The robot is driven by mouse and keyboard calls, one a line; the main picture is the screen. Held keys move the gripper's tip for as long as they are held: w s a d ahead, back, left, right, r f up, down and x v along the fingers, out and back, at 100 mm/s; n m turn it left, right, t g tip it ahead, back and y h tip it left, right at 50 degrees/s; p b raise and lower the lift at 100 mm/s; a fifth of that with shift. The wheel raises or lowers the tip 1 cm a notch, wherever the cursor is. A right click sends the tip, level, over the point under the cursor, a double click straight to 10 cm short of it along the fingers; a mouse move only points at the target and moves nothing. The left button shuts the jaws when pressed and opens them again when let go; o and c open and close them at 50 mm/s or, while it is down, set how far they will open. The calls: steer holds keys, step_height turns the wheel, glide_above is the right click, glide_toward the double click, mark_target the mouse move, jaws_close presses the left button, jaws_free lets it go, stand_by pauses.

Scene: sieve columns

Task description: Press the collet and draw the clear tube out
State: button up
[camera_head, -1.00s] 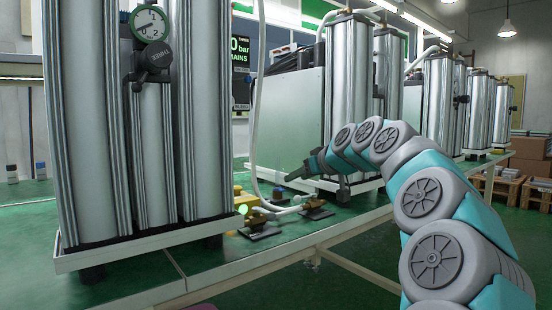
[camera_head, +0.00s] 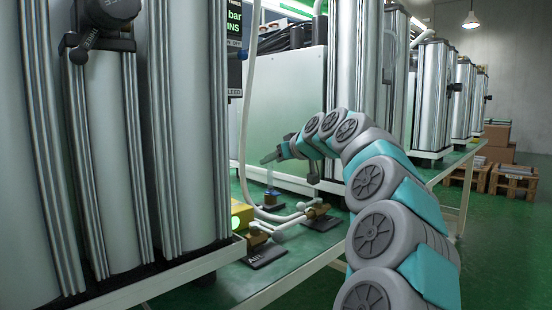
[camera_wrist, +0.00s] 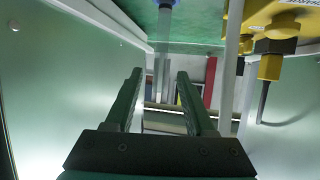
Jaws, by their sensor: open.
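My gripper (camera_head: 266,159) is open, with its two dark green fingers apart in the wrist view (camera_wrist: 160,76). In the head view it points left over the green bench. A thin clear tube (camera_head: 270,177) stands upright just below the fingertips, rising from a small blue fitting (camera_head: 271,191) on a dark base. In the wrist view the clear tube (camera_wrist: 164,50) runs down from the blue fitting (camera_wrist: 167,3) at the top edge and lines up with the finger gap. I cannot tell whether it is between the fingers. The collet itself is too small to make out.
A white hose (camera_head: 247,100) hangs left of the gripper; it also shows in the wrist view (camera_wrist: 232,60). A yellow block (camera_wrist: 265,30) with black fittings is at upper right there. Tall metal columns (camera_head: 185,120) and a pale panel (camera_head: 285,100) flank the arm.

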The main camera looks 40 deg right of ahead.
steer(key=x, duration=0.5)
steer(key=shift+w+f, duration=0.15)
steer(key=shift+w, duration=0.2)
steer(key=shift+c, duration=0.3)
jaws_close()
stand_by(1.6)
